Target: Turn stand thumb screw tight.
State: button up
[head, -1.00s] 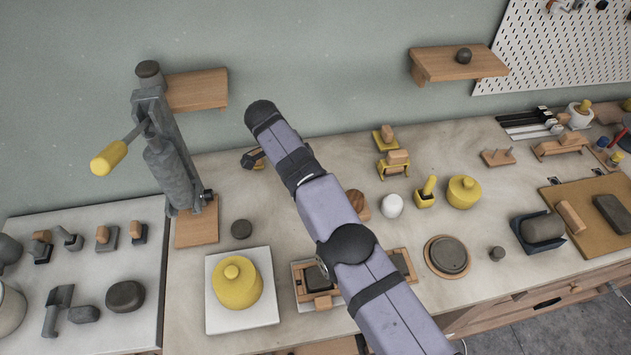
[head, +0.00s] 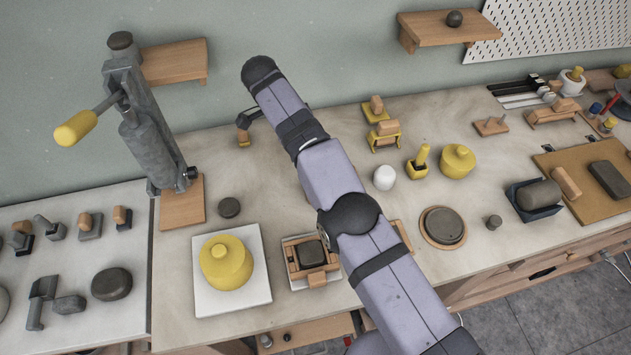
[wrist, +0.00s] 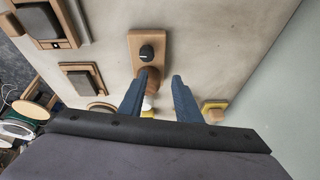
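In the wrist view, a wooden stand (wrist: 150,40) rests on the counter, with a black oval knob (wrist: 146,52) on its base that looks like the thumb screw. A brown rounded wooden part (wrist: 152,74) is at the stand's lower end, close to my left finger; I cannot tell whether they touch. My gripper (wrist: 160,74) has two blue fingers spread apart with nothing held. The black knob lies beyond the fingertips, a little left of the gap's middle. In the head view my arm hides the gripper and the stand.
Wooden frames with dark blocks (wrist: 82,79) lie left of the stand in the wrist view. A white egg-shaped piece (head: 384,177) and a yellow lidded pot (head: 457,161) stand right of my arm. A tall grey press (head: 148,140) rises at the left. The wall bounds the back.

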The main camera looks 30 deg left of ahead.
jog(key=w+d+r+m+y+b, duration=0.1)
jog(key=w+d+r+y+b, duration=0.15)
jog(key=d+r+b, duration=0.95)
jog(key=s+a+f+n+g+y+b, duration=0.1)
jog(key=s+a+f+n+b, duration=0.15)
jog(key=f+n, duration=0.35)
jog(key=s+a+f+n+y+b, duration=0.1)
jog(key=s+f+n, duration=0.3)
jog(key=f+n, duration=0.3)
jog(key=shift+w+a+f+n+y, duration=0.35)
jog(key=shift+a+f+n, duration=0.65)
jog(key=shift+n, duration=0.55)
jog(key=shift+w+a+f+n+y, duration=0.3)
jog(key=shift+w+a+f+n, duration=0.2)
jog(key=shift+a+f+n, duration=0.8)
jog(key=shift+w+a+f+n+y, duration=0.4)
jog(key=shift+f+n, duration=0.45)
jog(key=shift+n, duration=1)
jog(key=shift+a, duration=0.1)
jog(key=shift+r, duration=0.1)
grip_shut()
